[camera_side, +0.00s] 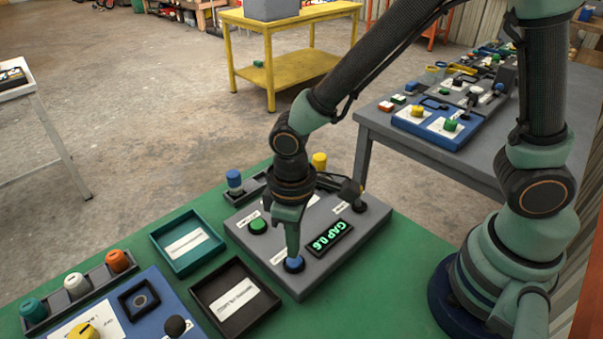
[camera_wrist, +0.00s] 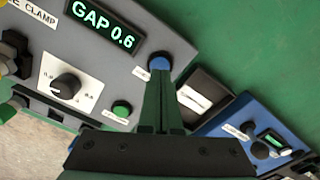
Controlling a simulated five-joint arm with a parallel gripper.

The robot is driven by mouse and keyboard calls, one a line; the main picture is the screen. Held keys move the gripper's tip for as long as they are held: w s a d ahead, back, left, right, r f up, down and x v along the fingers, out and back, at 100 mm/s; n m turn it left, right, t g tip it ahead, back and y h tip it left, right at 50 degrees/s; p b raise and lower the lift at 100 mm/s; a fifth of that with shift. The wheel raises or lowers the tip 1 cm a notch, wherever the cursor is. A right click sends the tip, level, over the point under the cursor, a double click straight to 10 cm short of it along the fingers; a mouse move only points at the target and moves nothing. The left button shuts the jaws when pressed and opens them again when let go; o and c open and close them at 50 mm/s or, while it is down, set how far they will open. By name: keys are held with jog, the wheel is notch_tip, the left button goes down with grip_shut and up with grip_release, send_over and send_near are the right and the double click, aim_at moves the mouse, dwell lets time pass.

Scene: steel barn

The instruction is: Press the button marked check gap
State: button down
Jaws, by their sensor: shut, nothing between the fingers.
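A grey control panel (camera_side: 314,275) lies on the green bench top. A blue round button (camera_side: 293,264) in a dark ring sits near its front edge; it also shows in the wrist view (camera_wrist: 159,62). My gripper (camera_side: 293,254) is shut and empty, pointing down with its fingertips right at the blue button. I cannot tell whether the button is pushed in. The label beside it is too small to read. A green button (camera_side: 258,226) stands further left. The display (camera_side: 329,238) reads GAP 0.6; it shows in the wrist view too (camera_wrist: 103,23).
A dial knob (camera_wrist: 66,87) is on the panel, with a dark lever knob (camera_side: 351,190) near its back. A teal tray (camera_side: 160,238) and a black tray (camera_side: 198,289) lie to the left. A blue panel (camera_side: 160,290) is at front left.

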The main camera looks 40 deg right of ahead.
aim_at(294, 261)
notch_tip(294, 261, up, 5)
jog(key=shift+r, duration=0.1)
dwell(0.6)
dwell(0.4)
jog(key=d+r+m+t, duration=0.2)
jog(key=d+r, duration=0.4)
jog(key=d, duration=0.3)
jog(key=d+r+m+t, duration=0.3)
jog(key=d+r+m, duration=0.1)
jog(key=d+r, duration=0.3)
jog(key=shift+w+d+t, duration=0.25)
jog(key=shift+d+t, duration=0.05)
jog(key=shift+d, duration=0.85)
